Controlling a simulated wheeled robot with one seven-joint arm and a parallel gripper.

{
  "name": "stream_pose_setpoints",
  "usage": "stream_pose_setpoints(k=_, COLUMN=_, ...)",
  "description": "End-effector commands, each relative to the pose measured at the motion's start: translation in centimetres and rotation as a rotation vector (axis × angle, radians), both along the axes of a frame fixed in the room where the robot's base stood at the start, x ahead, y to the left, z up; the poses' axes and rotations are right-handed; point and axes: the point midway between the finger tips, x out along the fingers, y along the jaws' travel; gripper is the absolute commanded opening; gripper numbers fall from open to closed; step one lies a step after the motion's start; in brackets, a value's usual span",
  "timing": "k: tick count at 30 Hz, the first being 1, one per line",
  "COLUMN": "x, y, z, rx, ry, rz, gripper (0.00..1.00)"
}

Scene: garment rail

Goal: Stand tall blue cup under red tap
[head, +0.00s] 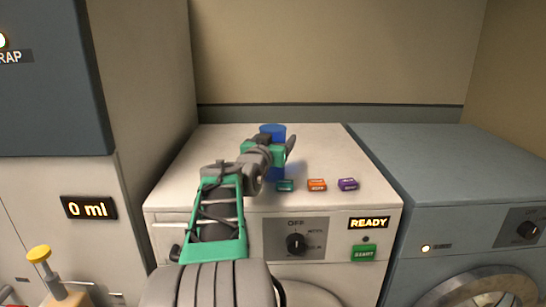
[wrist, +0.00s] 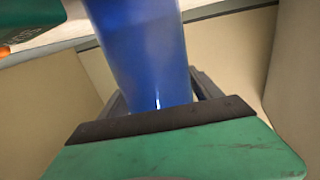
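The tall blue cup (head: 272,130) is at my gripper over the white machine top; my gripper hides its middle. A lower piece of blue shows below the gripper. In the wrist view the blue cup (wrist: 145,50) fills the space between my gripper's two fingers (wrist: 160,95), with one finger along each side. My gripper (head: 280,150) reaches the cup from the front left. Whether the fingers press on the cup or stand slightly apart from it cannot be told. No red tap is visible in either view.
A blue-grey machine (head: 440,165) stands at right. A dark cabinet (head: 50,90) and a "0 ml" display (head: 89,208) are at left.

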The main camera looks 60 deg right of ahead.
Motion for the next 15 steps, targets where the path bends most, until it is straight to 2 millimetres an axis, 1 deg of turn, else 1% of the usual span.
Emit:
stream_pose_setpoints(k=1, x=0.0, y=0.01, z=0.01, rx=0.0, ry=0.0, rz=0.0, gripper=0.69)
stream_pose_setpoints(k=2, x=0.0, y=0.01, z=0.01, rx=0.0, ry=0.0, rz=0.0, gripper=0.66)
stream_pose_setpoints(k=15, x=0.0, y=0.02, z=0.0, rx=0.0, ry=0.0, rz=0.0, gripper=0.3)
